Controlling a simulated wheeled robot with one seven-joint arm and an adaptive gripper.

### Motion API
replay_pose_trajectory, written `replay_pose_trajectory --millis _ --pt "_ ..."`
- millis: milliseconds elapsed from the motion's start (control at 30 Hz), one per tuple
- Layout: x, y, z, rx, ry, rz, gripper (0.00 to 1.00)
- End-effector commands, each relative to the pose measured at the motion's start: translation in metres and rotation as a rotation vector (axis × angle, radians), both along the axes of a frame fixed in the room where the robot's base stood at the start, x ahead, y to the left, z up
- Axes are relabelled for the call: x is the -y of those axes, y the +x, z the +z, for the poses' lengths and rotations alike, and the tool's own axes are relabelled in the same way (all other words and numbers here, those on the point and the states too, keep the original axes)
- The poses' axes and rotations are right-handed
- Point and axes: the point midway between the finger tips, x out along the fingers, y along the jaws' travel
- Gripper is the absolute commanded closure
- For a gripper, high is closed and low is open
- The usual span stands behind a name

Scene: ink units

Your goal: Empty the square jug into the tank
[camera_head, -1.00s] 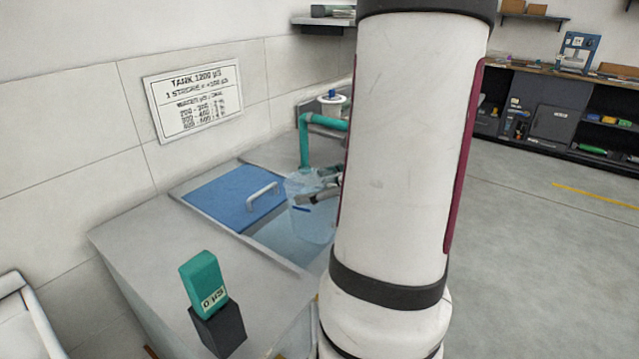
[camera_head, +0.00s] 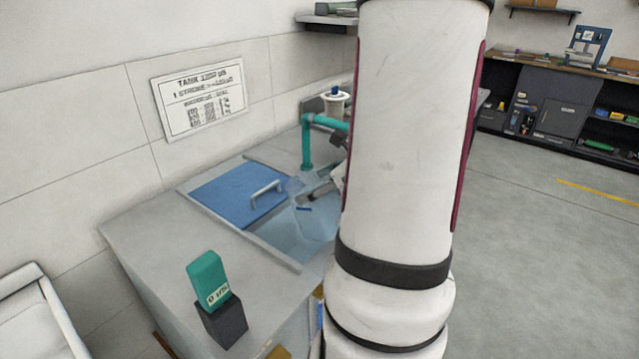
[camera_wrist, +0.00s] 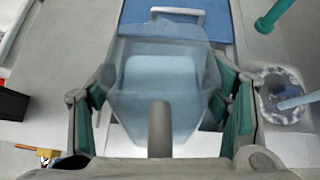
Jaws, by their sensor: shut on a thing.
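The square jug (camera_wrist: 130,50) is clear, faintly blue plastic, and fills the middle of the wrist view between my fingers. My gripper (camera_wrist: 162,108) is shut on it, with green pads on both sides. In the head view the jug (camera_head: 312,216) looks tilted over the opening of the tank (camera_head: 278,240); my arm hides part of it and most of the gripper. The tank has a blue lid (camera_head: 235,195) with a pale handle beside the opening. I cannot tell how much liquid the jug holds.
A teal pipe (camera_head: 307,148) rises just behind the jug. A teal meter (camera_head: 208,280) on a dark block stands on the near counter. A sign (camera_head: 203,100) hangs on the wall. A shelf bench (camera_head: 560,110) stands far right beyond open floor.

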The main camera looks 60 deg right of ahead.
Motion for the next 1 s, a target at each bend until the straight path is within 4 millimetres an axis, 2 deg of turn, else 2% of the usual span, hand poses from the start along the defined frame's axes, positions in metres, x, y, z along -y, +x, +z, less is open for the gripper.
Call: replay_pose_trajectory --millis 1000 --pt "-0.0001 0.0008 0.0023 -0.166 -0.001 0.002 0.89"
